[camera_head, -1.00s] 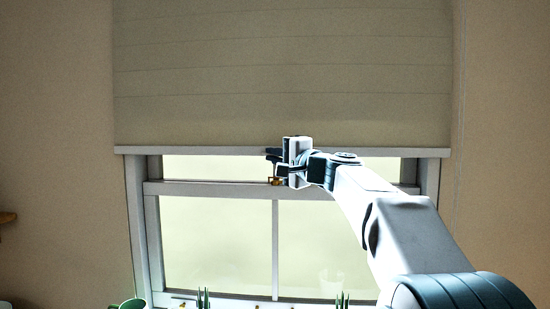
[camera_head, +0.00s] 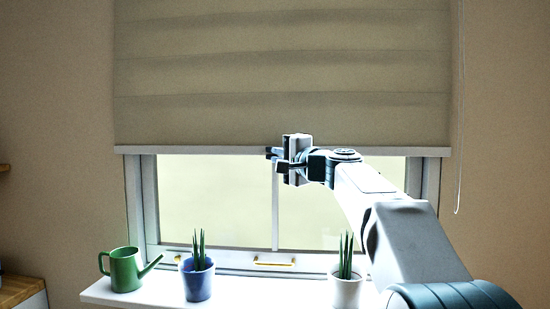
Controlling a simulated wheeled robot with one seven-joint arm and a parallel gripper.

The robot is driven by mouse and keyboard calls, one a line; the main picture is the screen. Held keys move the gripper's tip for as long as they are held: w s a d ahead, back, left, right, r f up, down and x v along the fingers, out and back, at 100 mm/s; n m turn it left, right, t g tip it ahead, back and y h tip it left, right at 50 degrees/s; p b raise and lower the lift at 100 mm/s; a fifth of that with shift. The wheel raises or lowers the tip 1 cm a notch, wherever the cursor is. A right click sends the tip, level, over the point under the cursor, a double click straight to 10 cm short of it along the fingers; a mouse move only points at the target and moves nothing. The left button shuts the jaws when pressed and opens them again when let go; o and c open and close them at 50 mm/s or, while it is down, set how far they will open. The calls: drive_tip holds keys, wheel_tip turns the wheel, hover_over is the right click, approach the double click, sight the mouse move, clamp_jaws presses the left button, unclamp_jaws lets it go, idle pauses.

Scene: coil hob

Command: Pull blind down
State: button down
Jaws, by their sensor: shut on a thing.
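The beige blind (camera_head: 280,75) hangs over the upper part of the window, with soft horizontal folds. Its pale bottom bar (camera_head: 190,150) runs level across the window. My gripper (camera_head: 272,156) is at the middle of this bar, reaching in from the right. Its dark fingers are shut on the bottom bar; the exact contact is small and partly hidden by the gripper body. Below the bar, the lower window pane (camera_head: 210,200) is uncovered.
A white sill (camera_head: 240,291) runs below the window. On it stand a green watering can (camera_head: 125,270), a blue pot (camera_head: 197,282) and a white pot (camera_head: 344,290), both with spiky plants. A thin cord (camera_head: 459,180) hangs at the right. Space between bar and plants is clear.

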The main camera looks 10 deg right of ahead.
wheel_tip(320, 180, down, 16)
drive_tip(key=b, duration=1.5)
drive_tip(key=shift+f+b, duration=0.2)
drive_tip(key=shift+b, duration=0.1)
drive_tip(key=shift+w+f, duration=0.1)
drive_tip(key=shift+f, duration=0.05)
drive_tip(key=c, duration=2)
unclamp_jaws()
drive_tip(key=o, duration=0.4)
drive_tip(key=shift+o, duration=0.2)
drive_tip(key=v, duration=1.4)
drive_tip(key=shift+r+b, duration=0.25)
drive_tip(key=shift+b, duration=0.15)
